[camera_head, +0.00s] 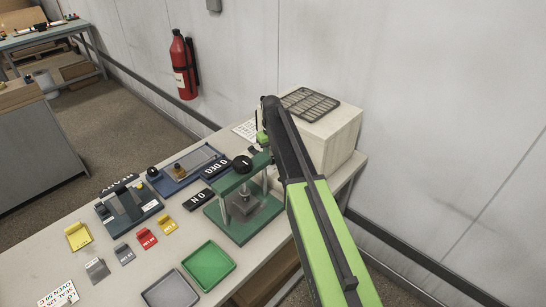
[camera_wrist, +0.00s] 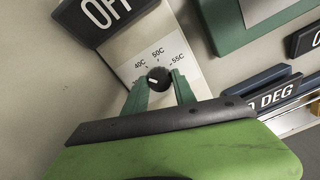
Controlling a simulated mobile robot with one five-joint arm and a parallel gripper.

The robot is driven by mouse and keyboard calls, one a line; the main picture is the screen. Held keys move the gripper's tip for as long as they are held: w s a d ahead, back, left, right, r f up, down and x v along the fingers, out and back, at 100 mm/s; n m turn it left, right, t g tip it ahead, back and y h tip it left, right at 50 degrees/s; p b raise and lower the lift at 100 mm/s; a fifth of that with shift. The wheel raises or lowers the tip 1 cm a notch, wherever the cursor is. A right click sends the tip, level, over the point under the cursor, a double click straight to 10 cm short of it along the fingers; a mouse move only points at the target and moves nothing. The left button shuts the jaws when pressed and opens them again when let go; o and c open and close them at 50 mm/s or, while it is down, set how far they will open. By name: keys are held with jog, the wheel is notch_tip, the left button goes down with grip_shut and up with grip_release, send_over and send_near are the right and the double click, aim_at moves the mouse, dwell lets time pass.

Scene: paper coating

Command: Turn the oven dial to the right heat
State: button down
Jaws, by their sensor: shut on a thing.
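The oven dial (camera_wrist: 159,77) is a small black knob on a pale panel in the wrist view. Labels 40C, 50C and 55C are set around its upper side. A white mark shows on the left part of the knob; I cannot tell exactly which label it points to. My gripper (camera_wrist: 160,83) has its two green fingers shut on the knob, one on each side. In the head view my gripper (camera_head: 262,136) is at the front of the cream oven (camera_head: 335,133), and the dial cannot be made out there.
A green press (camera_head: 235,225) stands close to the oven. A blue device (camera_head: 188,170), coloured tabs, a green tray (camera_head: 208,266) and a grey tray (camera_head: 170,291) lie on the table. A card (camera_head: 60,296) at lower left reads OVEN 50 C. An OFF sign (camera_wrist: 103,14) is near the dial.

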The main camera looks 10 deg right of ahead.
jog(key=m, duration=0.6)
jog(key=shift+w+m, duration=0.1)
jog(key=shift+m, duration=0.2)
jog(key=m, duration=0.5)
jog(key=shift+m, duration=0.4)
jog(key=c, duration=1)
grip_release()
